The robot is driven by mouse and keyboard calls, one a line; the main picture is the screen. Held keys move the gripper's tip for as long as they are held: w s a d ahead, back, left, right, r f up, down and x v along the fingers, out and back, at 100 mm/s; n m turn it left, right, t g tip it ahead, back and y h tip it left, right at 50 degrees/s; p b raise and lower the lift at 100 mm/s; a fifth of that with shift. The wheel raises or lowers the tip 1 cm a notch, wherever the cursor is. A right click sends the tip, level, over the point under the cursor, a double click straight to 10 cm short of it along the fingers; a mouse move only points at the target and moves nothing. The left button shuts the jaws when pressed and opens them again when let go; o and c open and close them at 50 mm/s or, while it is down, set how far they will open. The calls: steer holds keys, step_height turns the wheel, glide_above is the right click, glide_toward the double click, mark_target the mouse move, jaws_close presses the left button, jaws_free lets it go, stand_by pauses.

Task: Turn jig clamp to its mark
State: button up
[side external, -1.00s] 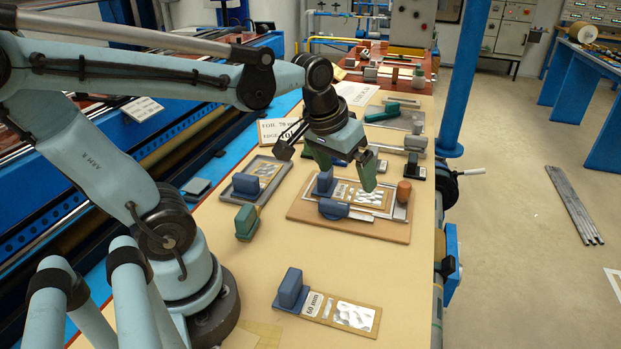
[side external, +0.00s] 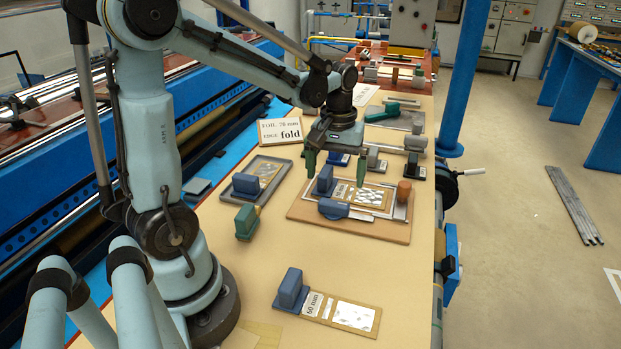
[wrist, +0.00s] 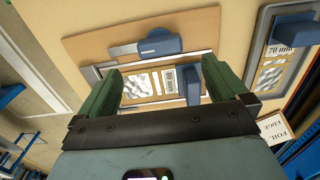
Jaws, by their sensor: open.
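The jig is a tan board (side external: 376,230) with a metal frame, seen in the middle of the side view and at the top of the wrist view (wrist: 85,46). A brown round knob (side external: 404,188) stands at its right end by a metal bar; this looks like the clamp. I cannot make out its mark. A labelled plate with silvery pieces and a blue block handle (side external: 324,180) lies in the frame. A blue-handled flat tool (side external: 333,208) lies along the near side. My gripper (side external: 335,180) is open and empty above the jig, green fingers pointing down.
A grey tray (side external: 281,183) with a blue-handled plate lies left of the jig. A green block (side external: 247,222) and a 60 mm plate (side external: 340,313) are nearer. A foil and edge sign (side external: 280,133) stands behind. Several handled blocks lie beyond; the table between jig and 60 mm plate is clear.

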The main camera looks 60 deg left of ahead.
mark_target(334, 202)
step_height(334, 202, down, 7)
steer(key=shift+f, duration=0.15)
stand_by(0.4)
steer(key=c, duration=1.5)
